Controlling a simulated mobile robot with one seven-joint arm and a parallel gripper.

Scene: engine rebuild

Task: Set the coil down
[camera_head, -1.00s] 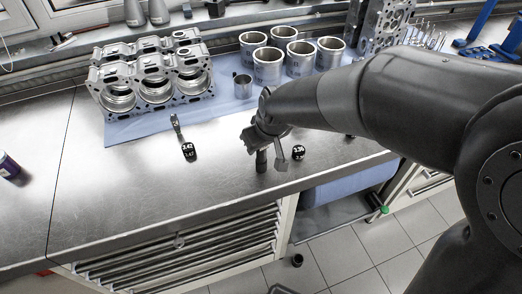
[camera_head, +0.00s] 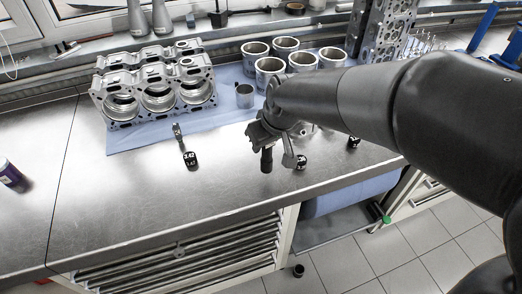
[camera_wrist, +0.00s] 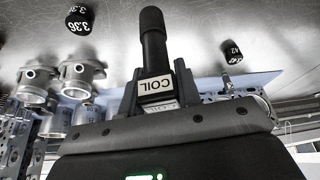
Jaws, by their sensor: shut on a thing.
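The coil is a dark, slim cylinder with a white "COIL" label. In the wrist view the coil (camera_wrist: 154,50) points away from between my fingers, and in the head view its dark lower end (camera_head: 267,160) hangs upright below my gripper. My gripper (camera_head: 275,146) is shut on the coil near the label; it also shows in the wrist view (camera_wrist: 155,98). It is low over the bare front part of the steel bench (camera_head: 130,190). I cannot tell whether the coil's tip touches the bench.
A black piece marked 3.36 (camera_wrist: 80,20) stands close right of the coil in the head view. The engine block (camera_head: 155,85) and several metal cylinders (camera_head: 270,70) stand behind on blue cloth.

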